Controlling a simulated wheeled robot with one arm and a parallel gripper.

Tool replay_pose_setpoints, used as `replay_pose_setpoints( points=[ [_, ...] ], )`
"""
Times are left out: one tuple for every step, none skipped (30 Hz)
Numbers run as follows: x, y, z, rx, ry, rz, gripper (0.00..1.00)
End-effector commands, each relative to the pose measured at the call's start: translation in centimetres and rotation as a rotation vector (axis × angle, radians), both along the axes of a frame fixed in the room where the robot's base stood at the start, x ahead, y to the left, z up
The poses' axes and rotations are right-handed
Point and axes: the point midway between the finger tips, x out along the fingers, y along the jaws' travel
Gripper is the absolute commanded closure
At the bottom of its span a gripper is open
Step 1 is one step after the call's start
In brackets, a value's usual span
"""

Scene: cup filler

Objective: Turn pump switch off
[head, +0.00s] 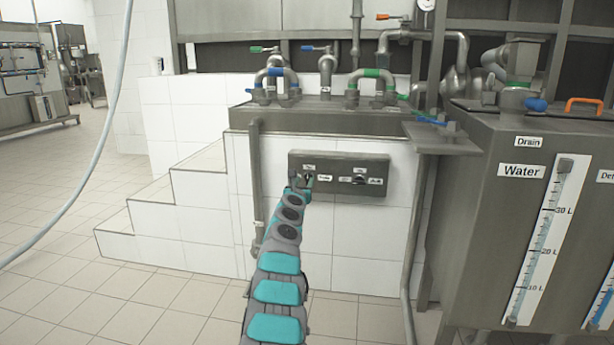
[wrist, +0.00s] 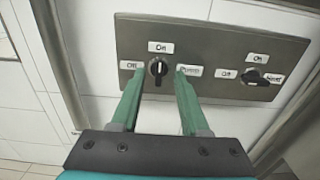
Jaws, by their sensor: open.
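A grey control panel (wrist: 210,40) on the white tiled wall carries two black rotary knobs. The left knob (wrist: 158,68) has labels "Off" to its left and "On" above; its pale pointer line looks upright, toward "On". The label at its right (wrist: 188,70) is too blurred to read. The right knob (wrist: 256,77) appears turned sideways, with "Off", "On" and another label around it. My gripper (wrist: 158,76) is open, its green fingers on either side of the left knob. I cannot tell whether they touch it. In the head view, my gripper (head: 302,182) is at the panel's left part.
A vertical pipe (head: 256,190) runs just left of the panel. White tiled steps (head: 160,235) lie further left. A steel tank with a "Water" label (head: 520,171) stands at right. Pipes with coloured valve handles (head: 275,72) sit above.

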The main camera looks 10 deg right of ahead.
Motion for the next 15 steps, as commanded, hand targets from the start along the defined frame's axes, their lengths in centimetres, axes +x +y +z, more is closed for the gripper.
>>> replay_pose_setpoints(
  points=[
    [0.4, -0.4, 0.1, -0.001, 0.003, -0.003, 0.55],
    [0.6, -0.5, 0.0, -0.001, 0.003, -0.003, 0.55],
    [0.9, -0.5, 0.0, -0.001, 0.001, -0.002, 0.55],
    [1.1, -0.5, 0.0, -0.001, 0.0, -0.001, 0.55],
    [1.3, -0.7, 0.0, -0.001, 0.0, -0.002, 0.55],
    [1.6, -0.7, 0.0, 0.0, 0.0, -0.002, 0.55],
    [1.8, -0.8, 0.0, -0.001, 0.0, -0.002, 0.55],
    [2.0, -0.8, 0.0, -0.001, 0.0, -0.001, 0.55],
    [2.3, -1.0, 0.0, -0.002, 0.001, -0.002, 0.55],
    [2.5, -1.0, -0.1, -0.002, 0.002, -0.002, 0.55],
    [2.7, -1.1, -0.1, -0.003, 0.002, -0.001, 0.55],
    [2.9, -1.1, -0.2, -0.002, 0.003, 0.0, 0.55],
    [3.1, -1.2, -0.2, -0.001, 0.003, -0.001, 0.55],
    [3.3, -1.4, -0.1, -0.001, 0.003, -0.002, 0.55],
    [3.6, -1.3, -0.1, -0.002, 0.002, 0.0, 0.55]
  ],
)
